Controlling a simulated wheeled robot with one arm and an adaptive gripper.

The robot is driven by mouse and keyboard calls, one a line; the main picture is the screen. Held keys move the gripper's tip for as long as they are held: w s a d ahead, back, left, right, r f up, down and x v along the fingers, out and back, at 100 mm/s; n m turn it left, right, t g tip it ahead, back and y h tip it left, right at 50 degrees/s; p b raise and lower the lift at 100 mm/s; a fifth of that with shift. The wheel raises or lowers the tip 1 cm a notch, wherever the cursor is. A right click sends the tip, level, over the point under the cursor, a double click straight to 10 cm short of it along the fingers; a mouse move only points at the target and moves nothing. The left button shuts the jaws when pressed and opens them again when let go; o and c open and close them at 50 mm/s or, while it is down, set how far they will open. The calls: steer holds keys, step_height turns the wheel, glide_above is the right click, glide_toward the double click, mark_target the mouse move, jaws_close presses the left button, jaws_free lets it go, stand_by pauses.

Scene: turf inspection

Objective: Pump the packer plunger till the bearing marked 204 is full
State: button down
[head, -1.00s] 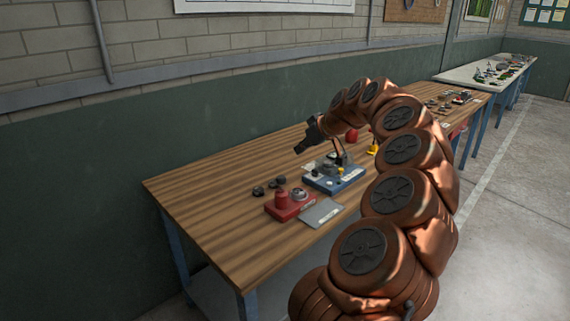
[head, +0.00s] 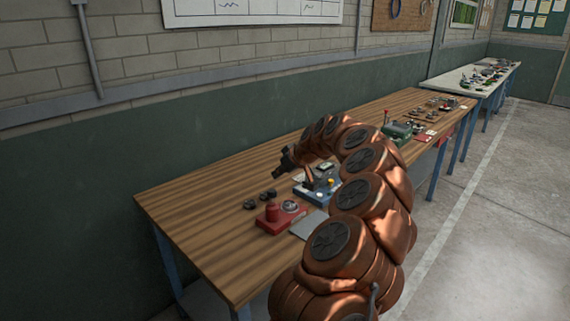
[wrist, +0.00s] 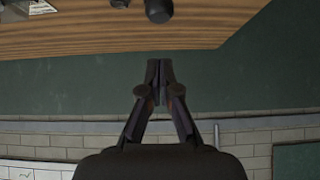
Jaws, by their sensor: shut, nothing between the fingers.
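The packer appears to be the red unit (head: 270,225) on the near part of the wooden bench, with a red cylinder (head: 272,211) standing on it. A round metal bearing (head: 290,206) sits on its right side. Several dark round pieces (head: 260,198) lie behind it. No 204 marking is legible. My gripper (head: 281,160) is shut and empty, held above the bench behind the red unit, apart from it. In the wrist view my gripper (wrist: 160,72) points toward the bench edge, with a dark round piece (wrist: 158,10) beyond the fingertips.
A blue-based device (head: 312,192) with a yellow knob stands right of the red unit, partly behind my arm. A grey plate (head: 308,225) lies beside the red unit. A green machine (head: 397,131) stands farther along. The bench's left end (head: 185,215) is clear.

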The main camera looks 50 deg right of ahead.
mark_target(276, 193)
steer(key=f, duration=0.1)
steer(key=w+f+p, duration=0.1)
steer(key=f, duration=0.2)
steer(key=shift+w+p, duration=0.25)
steer(key=shift+p, duration=0.15)
steer(key=shift+f, duration=0.7)
steer(key=shift+f, duration=0.1)
